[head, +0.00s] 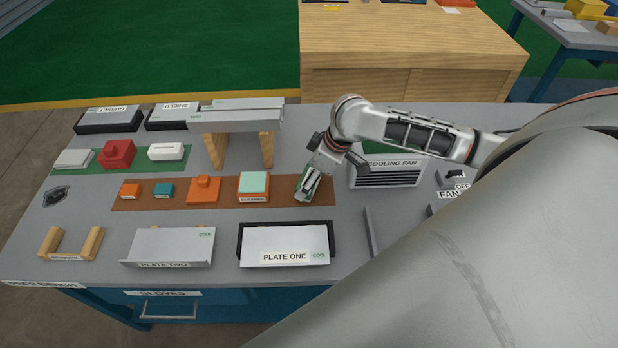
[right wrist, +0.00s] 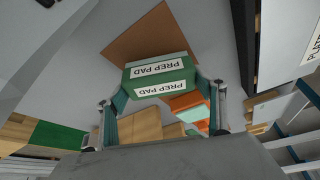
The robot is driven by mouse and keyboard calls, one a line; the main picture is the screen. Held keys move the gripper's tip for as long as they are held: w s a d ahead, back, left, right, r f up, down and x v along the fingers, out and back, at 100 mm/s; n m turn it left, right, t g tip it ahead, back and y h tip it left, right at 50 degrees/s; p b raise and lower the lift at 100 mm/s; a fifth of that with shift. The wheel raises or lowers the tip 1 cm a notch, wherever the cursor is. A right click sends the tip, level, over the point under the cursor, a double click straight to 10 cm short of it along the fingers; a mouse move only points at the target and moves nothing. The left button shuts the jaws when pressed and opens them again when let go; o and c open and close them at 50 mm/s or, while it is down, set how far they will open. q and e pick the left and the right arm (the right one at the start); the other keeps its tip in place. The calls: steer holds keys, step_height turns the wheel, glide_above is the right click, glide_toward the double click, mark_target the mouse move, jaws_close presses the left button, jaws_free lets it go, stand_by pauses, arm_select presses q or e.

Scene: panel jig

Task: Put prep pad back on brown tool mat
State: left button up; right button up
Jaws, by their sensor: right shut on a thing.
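The prep pad (right wrist: 160,78) is a green block with white "PREP PAD" labels, seen in the right wrist view. My right gripper (head: 307,190) is shut on it, with a finger at each side. In the head view the pad is mostly hidden by the gripper. The brown tool mat (head: 228,194) is a long strip across the bench; its bare end also shows beyond the pad in the right wrist view (right wrist: 148,38). The gripper is over the mat's right end; I cannot tell if the pad touches it. My left gripper is not in view.
The mat also holds the cleaner block (head: 253,187), an orange block (head: 204,190) and smaller blocks to the left. Plate one (head: 285,243) lies in front. The cooling fan box (head: 388,175) stands right of the gripper. A wooden-legged stand (head: 240,118) is behind.

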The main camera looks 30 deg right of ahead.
steer(key=shift+f, duration=0.35)
steer(key=o, duration=1.2)
steer(key=shift+c, duration=0.2)
steer(key=shift+r, duration=0.1)
steer(key=v, duration=1.2)
steer(key=shift+r, duration=0.15)
steer(key=shift+w+a, duration=0.1)
